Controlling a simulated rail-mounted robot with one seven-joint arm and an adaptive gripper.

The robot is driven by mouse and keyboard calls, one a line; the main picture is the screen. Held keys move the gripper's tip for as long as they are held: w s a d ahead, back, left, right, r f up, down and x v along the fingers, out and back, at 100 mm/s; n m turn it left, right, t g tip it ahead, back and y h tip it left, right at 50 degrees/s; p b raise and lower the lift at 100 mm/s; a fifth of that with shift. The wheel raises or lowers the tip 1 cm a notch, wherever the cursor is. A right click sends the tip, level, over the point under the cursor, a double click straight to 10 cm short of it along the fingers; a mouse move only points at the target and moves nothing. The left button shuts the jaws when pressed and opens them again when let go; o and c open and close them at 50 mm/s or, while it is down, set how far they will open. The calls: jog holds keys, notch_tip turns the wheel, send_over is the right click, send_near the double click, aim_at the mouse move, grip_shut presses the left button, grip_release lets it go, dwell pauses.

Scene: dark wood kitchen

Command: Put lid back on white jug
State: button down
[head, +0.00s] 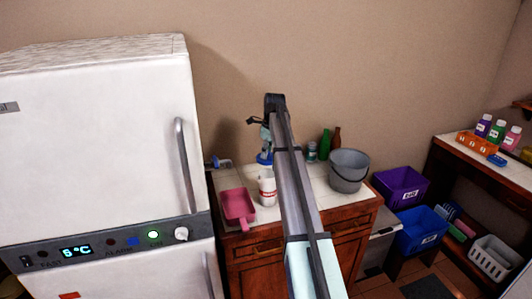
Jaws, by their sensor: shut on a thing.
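The white jug (267,190) stands upright on the tiled counter, with a red band on its side. My gripper (265,148) points down above and slightly behind the jug's top in the picture. It is shut on a small blue piece (264,159), which looks like the lid. The lid appears just above the jug's rim in the picture; I cannot tell whether they touch. My arm covers what lies right of the jug, and the fingertips are too small to make out clearly.
A pink scoop-like container (238,206) lies left of the jug. A grey bucket (348,172), a green bottle (324,146) and a brown bottle (336,138) stand to the right. The white fridge (95,150) rises at the left, close to the counter (305,205).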

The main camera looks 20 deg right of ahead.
aim_at(268, 160)
jog(key=shift+d+f+m, duration=0.1)
jog(key=shift+d+m, duration=0.3)
jog(key=shift+d, duration=0.05)
jog(key=shift+a+f+b, duration=0.1)
jog(key=shift+f+b, duration=1.1)
jog(key=shift+f, duration=1.95)
jog(key=shift+f+p, duration=0.15)
jog(key=shift+p, duration=0.3)
dwell(0.6)
jog(key=shift+c, duration=1.5)
grip_release()
jog(key=shift+r, duration=0.2)
